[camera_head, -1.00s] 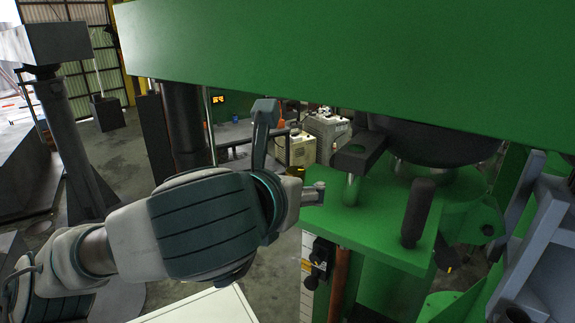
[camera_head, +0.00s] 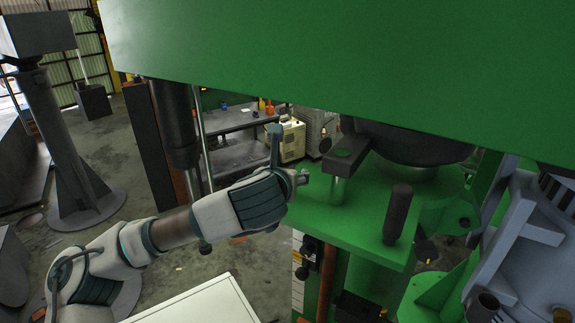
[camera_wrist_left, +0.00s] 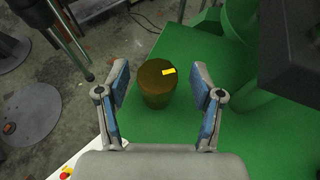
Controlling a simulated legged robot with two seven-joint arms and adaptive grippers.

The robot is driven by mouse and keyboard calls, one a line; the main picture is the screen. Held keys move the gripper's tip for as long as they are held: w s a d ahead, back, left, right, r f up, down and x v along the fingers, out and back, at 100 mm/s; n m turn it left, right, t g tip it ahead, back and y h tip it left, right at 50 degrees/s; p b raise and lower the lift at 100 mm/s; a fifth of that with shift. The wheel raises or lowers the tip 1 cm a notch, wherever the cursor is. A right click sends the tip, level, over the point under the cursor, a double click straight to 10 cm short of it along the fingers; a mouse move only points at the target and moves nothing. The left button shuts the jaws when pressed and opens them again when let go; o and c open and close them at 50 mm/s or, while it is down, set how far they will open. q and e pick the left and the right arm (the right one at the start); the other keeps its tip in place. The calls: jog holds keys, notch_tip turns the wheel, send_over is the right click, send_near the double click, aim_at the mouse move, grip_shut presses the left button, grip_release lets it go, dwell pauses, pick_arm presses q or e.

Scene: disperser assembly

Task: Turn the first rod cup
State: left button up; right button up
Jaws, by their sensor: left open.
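The rod cup (camera_wrist_left: 155,88) is a brownish, round upright cylinder with a small yellow mark on top, seen in the left wrist view. It stands at the edge of a green plate. My left gripper (camera_wrist_left: 160,76) is open, its two fingers on either side of the cup with a gap on each side. In the head view my left gripper (camera_head: 289,160) is at the left edge of the green plate (camera_head: 345,222), and the cup is hidden by it. My right gripper is not in view.
A large green beam (camera_head: 340,65) spans overhead. A black upright handle (camera_head: 397,214) and a dark flat bar (camera_head: 345,153) stand on the plate, right of my gripper. A dark column (camera_head: 174,125) rises to the left. A white-topped surface (camera_head: 195,305) lies below my arm.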

pick_arm(q)
jog(key=shift+w+a+f, duration=0.25)
jog(key=shift+w+f, duration=0.1)
jog(key=shift+w, duration=0.3)
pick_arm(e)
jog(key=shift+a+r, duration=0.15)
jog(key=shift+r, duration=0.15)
pick_arm(q)
jog(key=shift+d, duration=0.25)
jog(key=c, duration=1.2)
jog(key=shift+o, duration=0.2)
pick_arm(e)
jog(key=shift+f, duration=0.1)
